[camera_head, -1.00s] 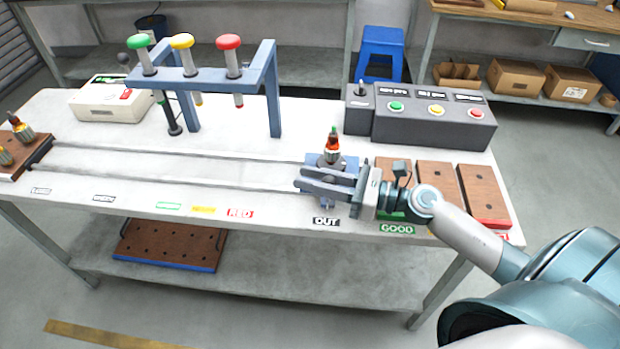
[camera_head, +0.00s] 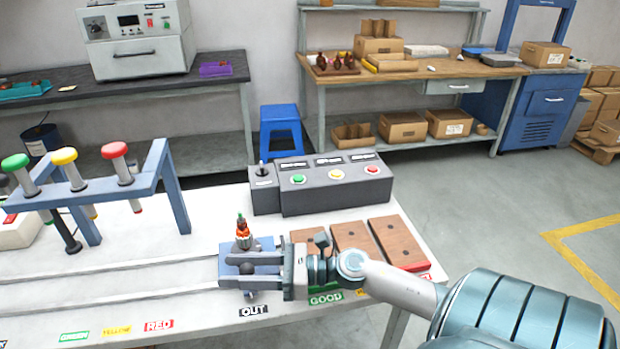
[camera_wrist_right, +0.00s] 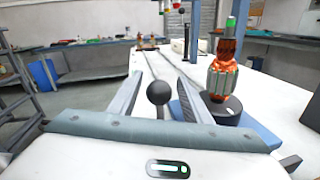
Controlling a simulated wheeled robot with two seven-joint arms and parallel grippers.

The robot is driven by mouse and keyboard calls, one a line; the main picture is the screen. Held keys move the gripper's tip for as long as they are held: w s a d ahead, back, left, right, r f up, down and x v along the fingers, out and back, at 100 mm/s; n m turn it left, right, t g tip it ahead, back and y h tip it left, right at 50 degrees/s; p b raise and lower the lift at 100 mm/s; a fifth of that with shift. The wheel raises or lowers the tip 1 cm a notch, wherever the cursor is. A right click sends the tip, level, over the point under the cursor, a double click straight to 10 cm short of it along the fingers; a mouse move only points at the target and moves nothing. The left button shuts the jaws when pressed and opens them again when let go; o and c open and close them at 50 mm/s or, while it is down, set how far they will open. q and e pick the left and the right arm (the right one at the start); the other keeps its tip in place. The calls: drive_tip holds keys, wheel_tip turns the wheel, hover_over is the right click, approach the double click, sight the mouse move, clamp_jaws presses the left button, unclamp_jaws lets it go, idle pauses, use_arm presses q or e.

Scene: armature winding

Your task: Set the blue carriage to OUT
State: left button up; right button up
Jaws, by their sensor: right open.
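The blue carriage (camera_head: 262,243) sits on the rails at their right end, behind the OUT label (camera_head: 253,311). An armature (camera_head: 243,233) with an orange winding and a green tip stands upright on it; it also shows in the right wrist view (camera_wrist_right: 223,75). My right gripper (camera_head: 225,270) is open over the carriage's front part. In the right wrist view its fingers (camera_wrist_right: 158,80) stand on either side of a black ball knob (camera_wrist_right: 159,92), with visible gaps. My left gripper is out of view.
A grey control box (camera_head: 335,197) with coloured buttons stands behind the carriage. Brown trays (camera_head: 355,242) lie close to its right, beside my right wrist. A blue frame (camera_head: 172,185) with coloured-top plungers stands at left. The rails (camera_head: 110,275) look clear to the left.

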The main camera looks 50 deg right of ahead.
drive_tip(key=b+v, duration=0.3)
drive_tip(key=v, duration=0.6)
drive_tip(key=shift+s+f, duration=0.1)
drive_tip(key=shift+f, duration=0.05)
drive_tip(key=b+v, duration=0.1)
drive_tip(key=v, duration=0.5)
drive_tip(key=shift+d, duration=0.1)
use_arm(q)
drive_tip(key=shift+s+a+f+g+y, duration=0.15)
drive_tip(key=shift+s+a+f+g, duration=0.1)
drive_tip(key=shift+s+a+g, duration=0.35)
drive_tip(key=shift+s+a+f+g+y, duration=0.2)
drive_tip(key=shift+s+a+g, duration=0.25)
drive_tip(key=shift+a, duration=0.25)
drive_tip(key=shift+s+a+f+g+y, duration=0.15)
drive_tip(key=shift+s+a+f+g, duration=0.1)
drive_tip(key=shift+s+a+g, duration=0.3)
use_arm(e)
drive_tip(key=shift+s+d+r, duration=0.2)
drive_tip(key=shift+s+d, duration=0.1)
drive_tip(key=shift+s, duration=0.05)
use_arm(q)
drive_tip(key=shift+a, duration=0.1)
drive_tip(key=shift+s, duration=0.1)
